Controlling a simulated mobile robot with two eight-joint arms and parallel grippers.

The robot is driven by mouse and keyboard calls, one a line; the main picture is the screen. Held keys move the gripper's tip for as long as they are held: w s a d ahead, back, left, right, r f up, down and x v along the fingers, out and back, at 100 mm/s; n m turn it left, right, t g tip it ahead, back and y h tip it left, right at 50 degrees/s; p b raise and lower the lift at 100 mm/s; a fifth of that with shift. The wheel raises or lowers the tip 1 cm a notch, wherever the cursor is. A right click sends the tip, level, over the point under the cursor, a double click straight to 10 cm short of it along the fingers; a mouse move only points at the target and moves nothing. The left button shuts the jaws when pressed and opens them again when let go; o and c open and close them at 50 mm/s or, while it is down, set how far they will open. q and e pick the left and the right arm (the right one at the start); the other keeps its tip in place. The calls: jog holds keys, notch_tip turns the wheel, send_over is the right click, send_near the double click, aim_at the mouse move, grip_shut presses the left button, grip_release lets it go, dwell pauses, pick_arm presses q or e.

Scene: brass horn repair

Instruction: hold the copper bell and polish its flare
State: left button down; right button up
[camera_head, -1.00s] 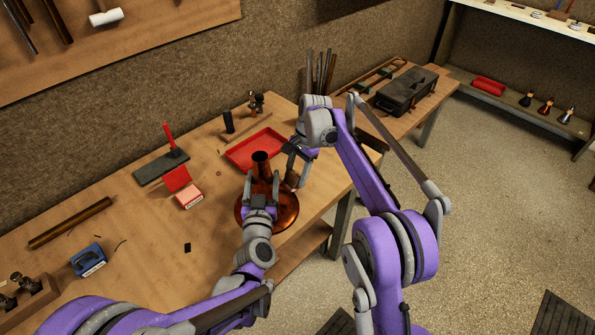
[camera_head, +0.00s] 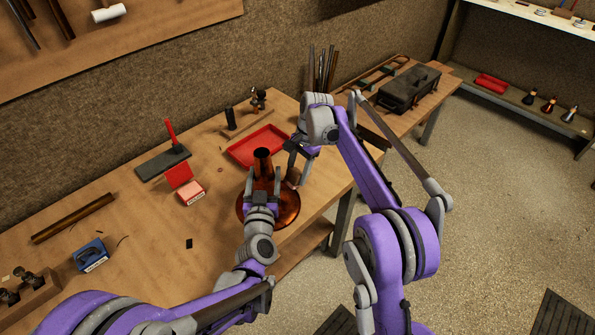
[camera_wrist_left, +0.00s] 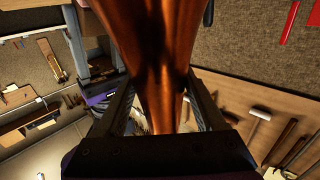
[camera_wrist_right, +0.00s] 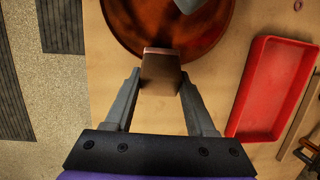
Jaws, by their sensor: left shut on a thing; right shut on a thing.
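The copper bell (camera_head: 285,209) stands on the workbench with its wide flare down and its narrow neck (camera_head: 262,160) up. My left gripper (camera_head: 263,180) is shut on the bell's neck; in the left wrist view the copper tube (camera_wrist_left: 160,60) runs between its fingers. My right gripper (camera_head: 292,165) is shut on a brown block (camera_wrist_right: 161,72), which shows best in the right wrist view. The block is at the edge of the flare (camera_wrist_right: 125,25); whether it presses on the copper I cannot tell. My left gripper hides part of the bell.
A red tray (camera_head: 257,146) lies just behind the bell. A red-and-white box (camera_head: 191,192), a dark slab (camera_head: 163,163), a brass tube (camera_head: 73,218) and a blue box (camera_head: 91,255) lie to the left. The bench's front edge is close to the bell.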

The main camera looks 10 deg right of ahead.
jog(key=shift+s+a+f, duration=0.15)
jog(key=shift+a+f, duration=0.1)
jog(key=shift+f, duration=0.15)
dwell(0.9)
jog(key=shift+w+a, duration=0.2)
jog(key=shift+w, duration=0.2)
jog(key=shift+w+a, duration=0.15)
dwell(0.3)
jog(key=shift+w+a, duration=0.1)
jog(key=shift+w, duration=0.05)
dwell(0.5)
jog(key=shift+s+d, duration=0.25)
jog(key=shift+s, duration=0.1)
jog(key=shift+s, duration=0.1)
